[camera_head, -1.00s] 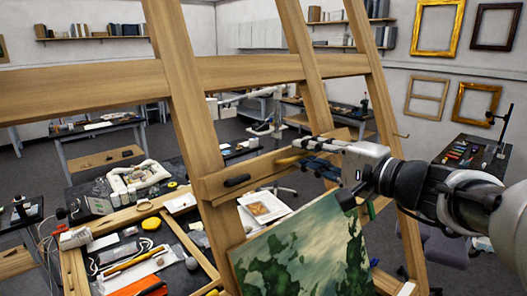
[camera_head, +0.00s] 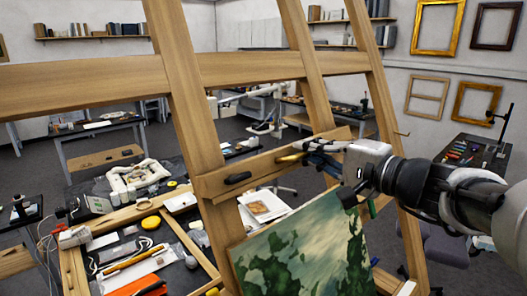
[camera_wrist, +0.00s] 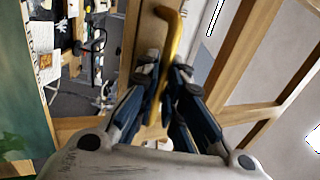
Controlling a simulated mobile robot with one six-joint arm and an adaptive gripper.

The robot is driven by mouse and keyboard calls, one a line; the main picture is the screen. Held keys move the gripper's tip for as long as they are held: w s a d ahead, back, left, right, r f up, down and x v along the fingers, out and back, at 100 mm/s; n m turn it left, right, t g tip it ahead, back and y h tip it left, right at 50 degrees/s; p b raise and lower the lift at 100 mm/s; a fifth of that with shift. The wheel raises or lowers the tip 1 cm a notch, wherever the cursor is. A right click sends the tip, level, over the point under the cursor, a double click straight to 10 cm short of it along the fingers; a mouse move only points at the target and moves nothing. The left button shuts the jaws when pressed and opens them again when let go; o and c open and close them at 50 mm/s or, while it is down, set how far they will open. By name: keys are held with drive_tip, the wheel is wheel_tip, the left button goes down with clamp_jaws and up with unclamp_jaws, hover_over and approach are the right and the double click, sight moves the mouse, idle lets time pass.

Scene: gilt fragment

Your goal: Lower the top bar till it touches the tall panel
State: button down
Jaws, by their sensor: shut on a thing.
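The top bar (camera_head: 212,185) is a short wooden crosspiece with a black knob (camera_head: 238,178), set across the uprights of a large wooden easel. The tall panel (camera_head: 300,245) is a green landscape painting below it. A visible gap separates the bar's lower edge from the panel's top edge at the left; my arm partly covers the right end. My gripper (camera_head: 300,152) is at the bar, right of the knob. In the wrist view, its dark blue fingers (camera_wrist: 163,85) are shut on a bent brass handle (camera_wrist: 173,38). The panel's green face (camera_wrist: 18,95) shows at left there.
A fixed wide wooden rail (camera_head: 80,85) crosses the easel above. Behind, a tool-covered bench with a wooden frame (camera_head: 175,222) stands at lower left. Picture frames (camera_head: 437,27) hang on the right wall. An easel upright (camera_head: 395,190) stands close by my wrist.

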drive_tip(key=s+d+f+b, duration=0.2)
drive_tip(key=s+f+b, duration=0.1)
drive_tip(key=f+b, duration=0.6)
drive_tip(key=shift+s+d+f+b, duration=0.15)
drive_tip(key=shift+d+b, duration=0.05)
drive_tip(key=shift+b, duration=0.9)
drive_tip(key=c, duration=1.7)
unclamp_jaws()
wheel_tip(320, 180, up, 10)
drive_tip(key=shift+r, duration=0.15)
